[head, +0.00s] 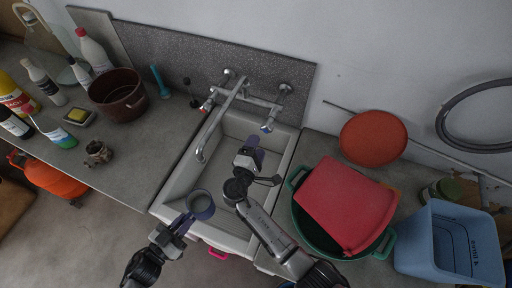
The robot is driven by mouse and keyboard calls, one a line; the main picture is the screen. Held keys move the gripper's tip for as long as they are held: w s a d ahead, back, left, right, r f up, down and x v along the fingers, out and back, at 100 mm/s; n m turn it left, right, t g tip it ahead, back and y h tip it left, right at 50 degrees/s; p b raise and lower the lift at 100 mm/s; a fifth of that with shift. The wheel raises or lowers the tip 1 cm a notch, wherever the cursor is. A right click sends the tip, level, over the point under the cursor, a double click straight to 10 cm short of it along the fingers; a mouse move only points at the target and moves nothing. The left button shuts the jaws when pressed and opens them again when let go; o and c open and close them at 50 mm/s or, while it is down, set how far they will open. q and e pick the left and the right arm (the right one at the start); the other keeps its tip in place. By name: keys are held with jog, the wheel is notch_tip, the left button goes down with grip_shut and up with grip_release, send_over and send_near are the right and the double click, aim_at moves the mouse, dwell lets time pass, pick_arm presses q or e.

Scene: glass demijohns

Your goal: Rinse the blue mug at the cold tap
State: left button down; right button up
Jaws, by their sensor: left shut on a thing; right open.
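The blue mug (200,203), grey-blue and seen from above with its opening up, is at the front left rim of the sink (225,150). My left gripper (186,219) is shut on its near side. The mug is apart from the spout (208,135), whose end hangs over the left part of the basin. The wall tap has a handle with a red mark on the left and the cold tap (267,126) with a blue mark on the right. My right gripper (256,152) is open and empty over the basin, just below the cold tap in the picture. My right arm hides part of the basin.
Left of the sink, the counter holds a brown pot (118,94), a sponge dish (79,116) and several bottles. Right of it are a green tub (313,226) with a red cloth (345,203) and a blue bin (449,244). The counter strip directly left of the sink is clear.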

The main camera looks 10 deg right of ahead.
dwell(0.3)
pick_arm(q)
jog(key=s+r+p, duration=0.4)
jog(key=s+p, duration=0.1)
jog(key=shift+a, duration=0.2)
dwell(0.3)
dwell(1.4)
